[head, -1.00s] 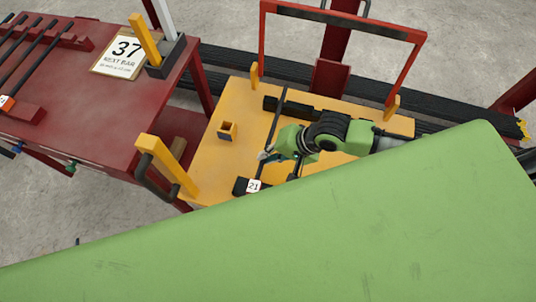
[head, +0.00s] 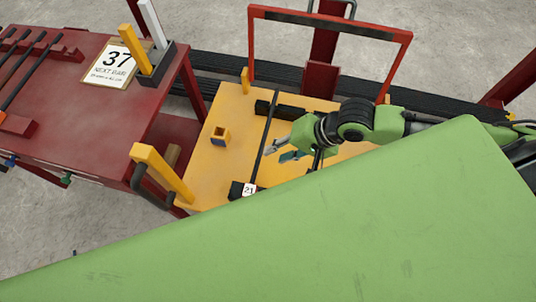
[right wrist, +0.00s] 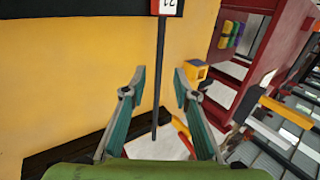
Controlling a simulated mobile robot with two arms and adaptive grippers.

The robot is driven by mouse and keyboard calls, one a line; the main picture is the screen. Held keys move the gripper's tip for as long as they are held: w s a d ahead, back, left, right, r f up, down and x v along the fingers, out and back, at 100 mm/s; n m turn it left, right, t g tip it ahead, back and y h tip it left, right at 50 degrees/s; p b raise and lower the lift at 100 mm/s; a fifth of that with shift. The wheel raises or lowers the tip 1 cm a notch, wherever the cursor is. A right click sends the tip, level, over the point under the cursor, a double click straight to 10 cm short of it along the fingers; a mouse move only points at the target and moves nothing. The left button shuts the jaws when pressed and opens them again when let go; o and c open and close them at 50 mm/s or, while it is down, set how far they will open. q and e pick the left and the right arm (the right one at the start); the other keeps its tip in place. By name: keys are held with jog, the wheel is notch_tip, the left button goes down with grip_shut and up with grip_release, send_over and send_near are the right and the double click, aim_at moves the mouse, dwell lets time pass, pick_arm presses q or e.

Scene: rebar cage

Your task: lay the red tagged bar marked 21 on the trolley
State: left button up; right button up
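The dark bar marked 21 (head: 264,140) lies across two black rests on the yellow trolley (head: 231,112). Its white tag (head: 249,190) is at the near end. In the right wrist view the bar (right wrist: 161,75) runs upright in the picture, and its tag (right wrist: 166,7) shows a red edge. My right gripper (head: 277,152) is open and empty, just to the right of the bar and apart from it. Its spread fingers also show in the right wrist view (right wrist: 159,76). My left gripper is not in view. A large green surface hides the trolley's near right part.

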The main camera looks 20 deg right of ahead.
jog(key=shift+v, duration=1.7)
